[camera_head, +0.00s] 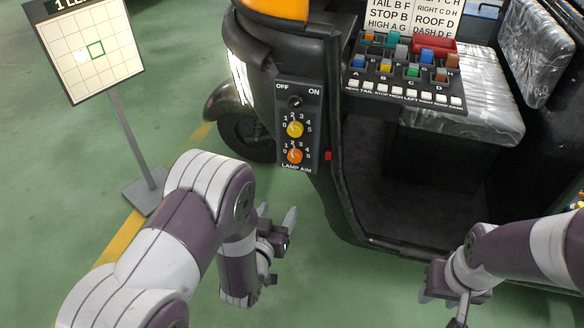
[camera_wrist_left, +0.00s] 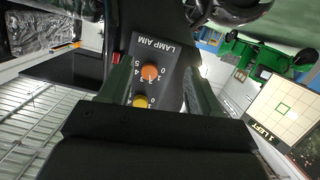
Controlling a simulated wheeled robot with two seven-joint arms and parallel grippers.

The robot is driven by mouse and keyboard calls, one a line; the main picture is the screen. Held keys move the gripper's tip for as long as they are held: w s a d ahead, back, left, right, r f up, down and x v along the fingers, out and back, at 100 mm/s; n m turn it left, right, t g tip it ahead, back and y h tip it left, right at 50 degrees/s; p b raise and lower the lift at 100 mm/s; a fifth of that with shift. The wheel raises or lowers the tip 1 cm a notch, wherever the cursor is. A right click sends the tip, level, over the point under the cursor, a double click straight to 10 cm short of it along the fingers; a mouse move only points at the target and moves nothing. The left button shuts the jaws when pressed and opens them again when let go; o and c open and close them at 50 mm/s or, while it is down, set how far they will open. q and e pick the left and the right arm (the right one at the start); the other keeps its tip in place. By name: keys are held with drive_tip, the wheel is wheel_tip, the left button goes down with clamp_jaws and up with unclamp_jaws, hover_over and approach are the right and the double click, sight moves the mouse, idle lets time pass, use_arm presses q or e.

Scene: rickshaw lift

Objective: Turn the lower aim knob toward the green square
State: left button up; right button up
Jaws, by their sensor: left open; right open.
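The lower aim knob (camera_head: 295,155) is orange, on the dark lamp aim panel (camera_head: 285,105), below a yellow knob (camera_head: 294,130). In the left wrist view the orange knob (camera_wrist_left: 149,72) shows upside down between the finger outlines, with the yellow knob (camera_wrist_left: 140,102) nearer the palm. My left gripper (camera_head: 277,214) is open and empty, below the panel and apart from the knob. My right gripper (camera_head: 444,308) is open and empty at lower right.
The dark rickshaw body (camera_head: 345,190) fills the right, with a plastic-wrapped seat (camera_head: 480,110). A tray of coloured plugs and white switches (camera_head: 410,92) sits on the seat. The board stands on a grey post (camera_head: 125,140). Green floor (camera_head: 350,290) is clear below the panel.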

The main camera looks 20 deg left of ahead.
sight(294, 159)
use_arm(q)
drive_tip(key=w+r+b, duration=0.1)
drive_tip(key=w, duration=0.3)
drive_tip(key=w+r+t, duration=0.1)
drive_tip(key=w+r, duration=0.1)
drive_tip(key=w, duration=0.3)
drive_tip(key=w+r+t+b, duration=0.1)
drive_tip(key=w, duration=0.3)
drive_tip(key=shift+w+d+r+b, duration=0.2)
drive_tip(key=shift+d+b, duration=0.05)
drive_tip(key=shift+b, duration=0.05)
drive_tip(key=c, duration=1)
